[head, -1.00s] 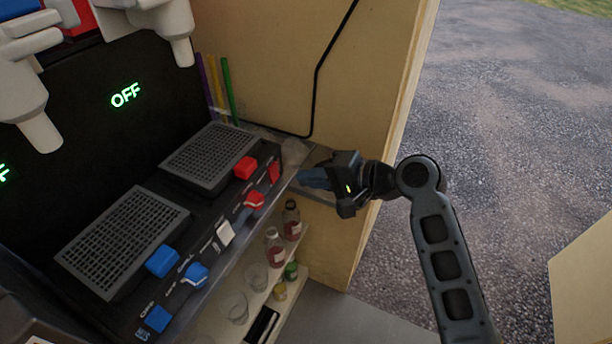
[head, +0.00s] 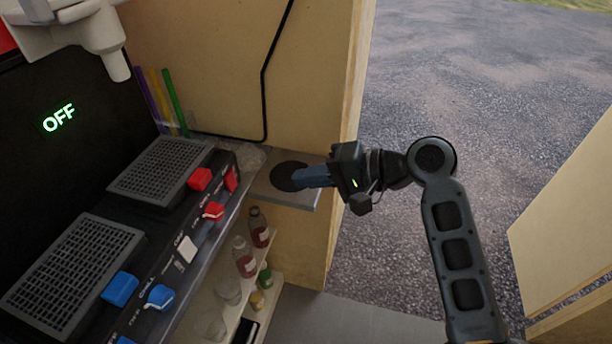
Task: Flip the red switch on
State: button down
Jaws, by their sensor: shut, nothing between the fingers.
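The red parts sit at the far right end of the black control panel (head: 178,262). A flat red switch (head: 231,179) is at its edge, with a red knob (head: 213,211) and a red block (head: 200,179) beside it. I cannot read the switch's position clearly. A green OFF sign (head: 59,117) glows on the black back panel. My gripper (head: 306,177) is shut and empty, its blue fingers pointing left towards the panel. It is right of the red switch, apart from it, over a small side shelf with a black disc (head: 288,176).
A white switch (head: 187,248), a blue knob (head: 159,297) and a blue block (head: 120,288) are on the panel. Grilles lie behind it. Bottles (head: 245,256) and glasses stand on a lower shelf. A tan wall (head: 300,70) is behind my gripper. White nozzles (head: 112,62) hang top left.

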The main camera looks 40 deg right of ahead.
jog(key=shift+s+f+b, duration=0.15)
jog(key=shift+f+b, duration=0.5)
jog(key=shift+f, duration=0.05)
jog(key=shift+d, duration=0.1)
send_near(235, 187)
jog(key=x, duration=0.5)
jog(key=shift+w+a+f+p, duration=0.3)
jog(key=shift+w+a+p, duration=0.1)
jog(key=shift+w+p, duration=0.15)
